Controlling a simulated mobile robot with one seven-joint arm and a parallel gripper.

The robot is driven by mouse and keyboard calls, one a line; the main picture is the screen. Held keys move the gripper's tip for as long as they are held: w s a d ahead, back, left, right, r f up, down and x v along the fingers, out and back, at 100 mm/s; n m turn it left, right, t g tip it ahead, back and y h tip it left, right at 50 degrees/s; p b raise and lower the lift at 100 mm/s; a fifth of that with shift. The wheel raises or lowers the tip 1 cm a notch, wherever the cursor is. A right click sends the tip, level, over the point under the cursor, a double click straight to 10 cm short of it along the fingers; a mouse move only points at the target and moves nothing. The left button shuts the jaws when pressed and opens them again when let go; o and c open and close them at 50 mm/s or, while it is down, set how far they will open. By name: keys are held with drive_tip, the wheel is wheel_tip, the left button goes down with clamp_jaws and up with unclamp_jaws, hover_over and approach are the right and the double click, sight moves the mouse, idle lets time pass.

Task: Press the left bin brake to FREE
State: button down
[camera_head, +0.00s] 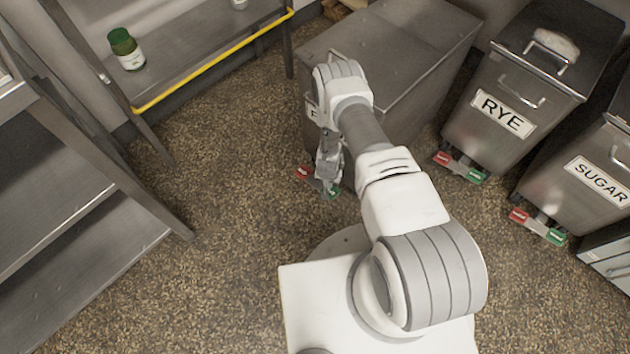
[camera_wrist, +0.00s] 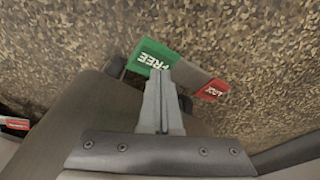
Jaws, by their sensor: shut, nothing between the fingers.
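The left bin (camera_head: 400,100) is a grey metal box behind my arm, its label mostly hidden by the arm. Its brake pedal sits low at its front, with a red end (camera_head: 303,172) and a green end (camera_head: 334,193). In the wrist view the green end (camera_wrist: 146,53) reads FREE and the red end (camera_wrist: 212,90) lies to its right. My gripper (camera_head: 327,178) points down at the pedal, shut and empty. In the wrist view its fingertips (camera_wrist: 160,74) overlap the lower edge of the green end; I cannot tell whether they touch it.
The RYE bin (camera_head: 520,85) and SUGAR bin (camera_head: 585,165) stand to the right, each with a red and green pedal. A rack with a yellow rail (camera_head: 215,62) holds a green-lidded jar (camera_head: 126,50). A metal shelf (camera_head: 90,240) stands at left. Speckled floor between is clear.

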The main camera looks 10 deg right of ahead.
drive_tip(key=shift+f, duration=1.6)
idle(1.1)
drive_tip(key=shift+r, duration=0.1)
drive_tip(key=shift+r+p, duration=2.45)
drive_tip(key=shift+r, duration=1)
drive_tip(key=shift+f, duration=0.1)
